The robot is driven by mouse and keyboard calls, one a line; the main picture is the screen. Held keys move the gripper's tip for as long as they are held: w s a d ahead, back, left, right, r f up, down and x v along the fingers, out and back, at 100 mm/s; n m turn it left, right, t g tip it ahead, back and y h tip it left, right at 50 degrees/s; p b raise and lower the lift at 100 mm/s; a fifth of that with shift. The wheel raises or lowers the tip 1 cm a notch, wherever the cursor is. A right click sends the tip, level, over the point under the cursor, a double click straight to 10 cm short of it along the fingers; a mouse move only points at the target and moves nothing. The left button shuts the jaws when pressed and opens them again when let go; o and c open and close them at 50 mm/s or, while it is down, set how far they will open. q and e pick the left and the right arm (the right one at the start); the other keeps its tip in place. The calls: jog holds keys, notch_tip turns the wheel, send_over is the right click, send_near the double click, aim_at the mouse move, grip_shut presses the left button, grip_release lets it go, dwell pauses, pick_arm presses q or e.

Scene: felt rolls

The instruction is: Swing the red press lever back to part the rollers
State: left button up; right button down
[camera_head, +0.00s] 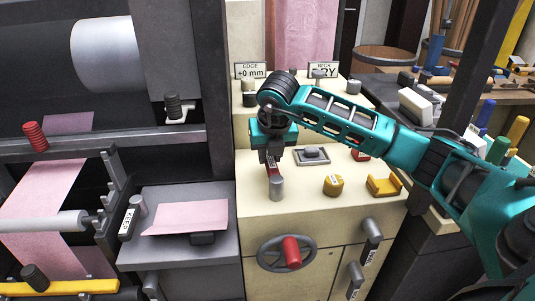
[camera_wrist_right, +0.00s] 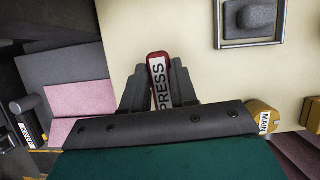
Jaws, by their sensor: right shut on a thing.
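The red press lever (camera_head: 274,170) stands on the cream console top, largely hidden by my right gripper in the head view. In the right wrist view the lever (camera_wrist_right: 158,75) shows its red end and a white PRESS label between the two dark fingers. My right gripper (camera_head: 271,157) is shut on it, with a finger on each side; the gripper also shows in the right wrist view (camera_wrist_right: 159,88). A grey cylinder (camera_head: 277,189) stands just in front of the lever. The rollers that the lever acts on cannot be made out. My left gripper is in neither view.
On the console (camera_head: 260,215) are a yellow MAIN knob (camera_head: 333,185), a yellow bracket (camera_head: 384,185) and a framed grey switch (camera_head: 311,155). A handwheel (camera_head: 287,252) with a red grip is on its front. Left is a grey shelf (camera_head: 190,255) with pink felt (camera_head: 188,217).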

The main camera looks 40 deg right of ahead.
aim_at(274, 170)
dwell(0.3)
jog(key=c, duration=0.9)
grip_release()
jog(key=shift+r, duration=0.1)
jog(key=p+v, duration=0.1)
jog(key=v, duration=1.1)
jog(key=shift+s+r, duration=0.1)
jog(key=shift+r, duration=0.3)
jog(key=shift+s, duration=0.1)
